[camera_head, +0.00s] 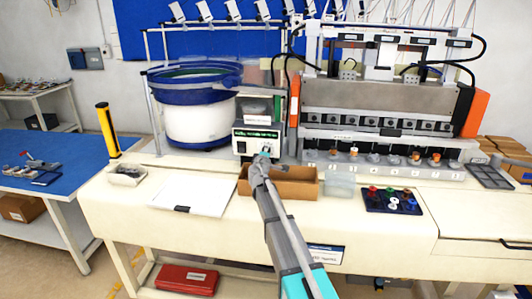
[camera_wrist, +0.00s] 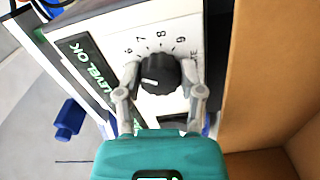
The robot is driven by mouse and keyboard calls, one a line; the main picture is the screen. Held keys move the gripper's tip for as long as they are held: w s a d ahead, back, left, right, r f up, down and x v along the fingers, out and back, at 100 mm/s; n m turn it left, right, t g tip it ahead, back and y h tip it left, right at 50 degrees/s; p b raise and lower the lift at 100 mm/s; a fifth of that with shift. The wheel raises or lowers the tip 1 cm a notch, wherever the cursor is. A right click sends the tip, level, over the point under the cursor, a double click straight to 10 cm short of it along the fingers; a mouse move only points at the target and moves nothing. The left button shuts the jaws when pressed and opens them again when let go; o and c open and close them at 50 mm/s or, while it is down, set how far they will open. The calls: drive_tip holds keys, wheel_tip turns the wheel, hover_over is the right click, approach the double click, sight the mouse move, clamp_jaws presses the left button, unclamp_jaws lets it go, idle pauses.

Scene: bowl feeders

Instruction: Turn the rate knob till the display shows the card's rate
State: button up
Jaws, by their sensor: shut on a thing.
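The rate knob (camera_wrist: 160,74) is black and round with a white pointer mark, on the white face of the control box. Numbers including 6, 7, 8 and 9 are printed around it. My gripper (camera_wrist: 162,84) has its two grey fingers on either side of the knob, shut on it. In the head view my gripper (camera_head: 262,160) reaches the front of the control box (camera_head: 241,146) below the bowl. The display (camera_wrist: 85,70) is dark with green letters; "LEVEL OK" is readable in the wrist view. In the head view its text is too small to read. I cannot make out the card's rate.
A brown cardboard box (camera_head: 300,187) stands right beside the control box, close to my gripper. The white and blue bowl feeder (camera_head: 196,122) is behind left. A white sheet (camera_head: 187,195) lies on the bench at left. A dark tray with coloured knobs (camera_head: 378,208) lies right.

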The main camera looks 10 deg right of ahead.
drive_tip(key=shift+m, duration=0.9)
drive_tip(key=o, duration=1.2)
drive_tip(key=shift+c, duration=0.2)
drive_tip(key=shift+n, duration=0.3)
